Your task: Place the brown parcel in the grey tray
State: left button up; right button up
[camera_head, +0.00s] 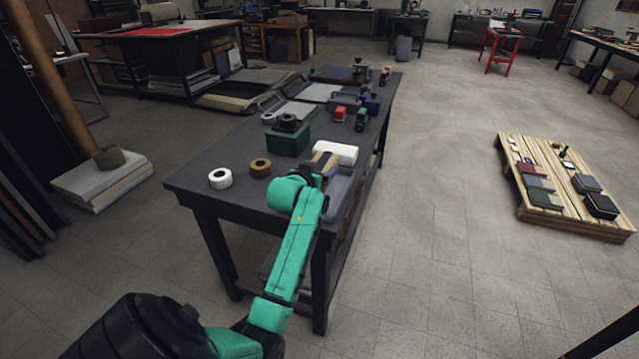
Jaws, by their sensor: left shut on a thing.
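My left gripper (318,167) is over the near right part of the dark workbench, with its arm reaching in from the lower left. It is shut on the brown parcel (326,159), a small tan block partly hidden by the gripper. The grey tray (340,187) lies at the bench's near right edge, just below and right of the gripper and partly hidden by my arm. I cannot tell whether the parcel touches the tray. My right gripper is not in view.
A white roll (336,152) lies right beside the parcel. A dark green box (288,139) stands behind left. A brown tape roll (260,167) and a white tape roll (220,178) sit to the left. A wooden pallet (535,207) with several books lies on the floor at right.

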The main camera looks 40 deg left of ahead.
pick_arm(q)
notch_tip(320, 180, down, 4)
jog(key=shift+s+f, duration=0.1)
jog(key=shift+f, duration=0.2)
jog(key=shift+f, duration=0.1)
jog(key=o, duration=1.5)
jog(key=shift+s+d+r, duration=0.1)
jog(key=shift+s+r, duration=0.05)
jog(key=shift+r, duration=0.05)
jog(key=v, duration=1.1)
jog(key=shift+s+d+r, duration=0.1)
jog(key=shift+s+r, duration=0.05)
jog(key=shift+s, duration=0.2)
